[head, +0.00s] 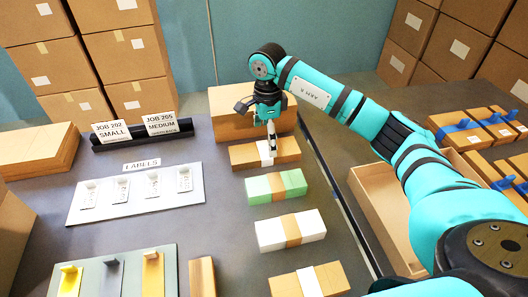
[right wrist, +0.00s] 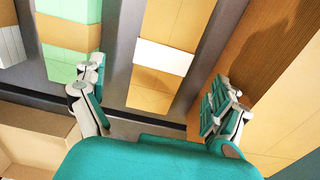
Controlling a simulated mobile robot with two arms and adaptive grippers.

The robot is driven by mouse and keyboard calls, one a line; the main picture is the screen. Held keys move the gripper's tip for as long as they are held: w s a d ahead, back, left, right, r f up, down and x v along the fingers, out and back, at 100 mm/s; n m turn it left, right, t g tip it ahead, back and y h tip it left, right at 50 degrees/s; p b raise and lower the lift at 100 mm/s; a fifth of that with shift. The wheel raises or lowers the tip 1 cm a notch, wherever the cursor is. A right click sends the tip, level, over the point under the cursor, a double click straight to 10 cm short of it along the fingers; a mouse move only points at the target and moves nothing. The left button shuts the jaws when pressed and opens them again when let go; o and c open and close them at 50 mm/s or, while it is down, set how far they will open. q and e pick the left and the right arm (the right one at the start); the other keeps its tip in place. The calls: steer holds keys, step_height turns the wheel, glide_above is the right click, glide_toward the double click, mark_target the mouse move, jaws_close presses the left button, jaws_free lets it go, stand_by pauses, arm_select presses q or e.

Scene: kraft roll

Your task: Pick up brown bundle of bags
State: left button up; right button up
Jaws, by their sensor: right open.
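A brown bundle of bags (head: 284,150) with a white band lies on the dark table, at the far end of a row of bundles. My right gripper (head: 270,135) is above it, open and empty. In the right wrist view the same brown bundle (right wrist: 165,60) shows between the spread fingers of my right gripper (right wrist: 155,105), with no finger touching it visibly. Another brown bundle (head: 332,277) with a white band lies at the near end of the row. My left gripper is not in view.
A green bundle (head: 262,188) and a white bundle (head: 272,232) lie nearer in the row. A large brown box (head: 225,125) stands close behind the far brown bundle. An open carton (head: 385,208) is to the right. The label board (head: 110,213) lies left.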

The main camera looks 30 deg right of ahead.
mark_target(264, 150)
steer(key=shift+w+a+f+p, duration=0.1)
steer(key=shift+a+f+p, duration=0.1)
steer(key=shift+f, duration=1.3)
steer(key=shift+w+a+f+p, duration=0.1)
steer(key=shift+f+p, duration=0.1)
steer(key=shift+f, duration=1.3)
steer(key=shift+c, duration=0.4)
steer(key=shift+r, duration=0.1)
steer(key=c, duration=1.3)
